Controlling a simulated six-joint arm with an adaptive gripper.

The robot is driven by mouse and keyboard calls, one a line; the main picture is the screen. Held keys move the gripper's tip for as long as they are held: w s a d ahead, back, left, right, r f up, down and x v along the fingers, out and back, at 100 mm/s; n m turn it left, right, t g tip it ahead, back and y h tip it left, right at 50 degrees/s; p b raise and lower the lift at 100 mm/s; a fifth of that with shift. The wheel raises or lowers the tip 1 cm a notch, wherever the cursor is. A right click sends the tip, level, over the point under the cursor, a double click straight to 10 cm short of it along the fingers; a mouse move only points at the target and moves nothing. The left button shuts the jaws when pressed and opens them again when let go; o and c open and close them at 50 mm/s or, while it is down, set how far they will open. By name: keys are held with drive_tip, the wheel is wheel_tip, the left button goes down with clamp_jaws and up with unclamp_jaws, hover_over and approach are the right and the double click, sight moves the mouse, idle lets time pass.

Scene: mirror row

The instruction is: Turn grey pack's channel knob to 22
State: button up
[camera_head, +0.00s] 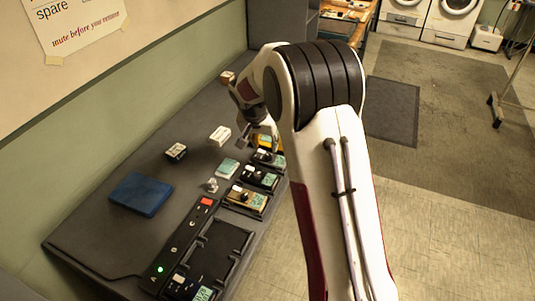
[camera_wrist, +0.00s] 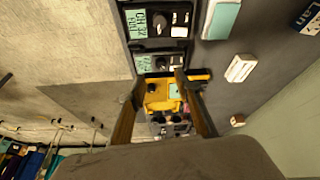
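A row of radio packs with dark knobs and teal labels sits in the black rack (camera_head: 212,250) in the head view. A black pack (camera_head: 260,178), a tan pack (camera_head: 246,200) and a yellow pack (camera_head: 264,141) show there. In the wrist view the yellow pack (camera_wrist: 158,93) lies between the fingers, and a greyish pack with knobs (camera_wrist: 172,128) shows beyond it. I cannot tell surely which pack is the grey one, nor read its channel. My gripper (camera_wrist: 158,82) is open, above the row's far end; nothing shows held. In the head view my arm partly hides it.
A strip with a green light (camera_head: 160,269) runs along the rack. A wall bounds the left.

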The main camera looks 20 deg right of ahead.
sight(268, 156)
drive_tip(key=shift+w+m, duration=0.1)
drive_tip(key=shift+m, duration=0.3)
drive_tip(key=shift+f, duration=0.1)
drive_tip(key=shift+x, duration=3.8)
clamp_jaws()
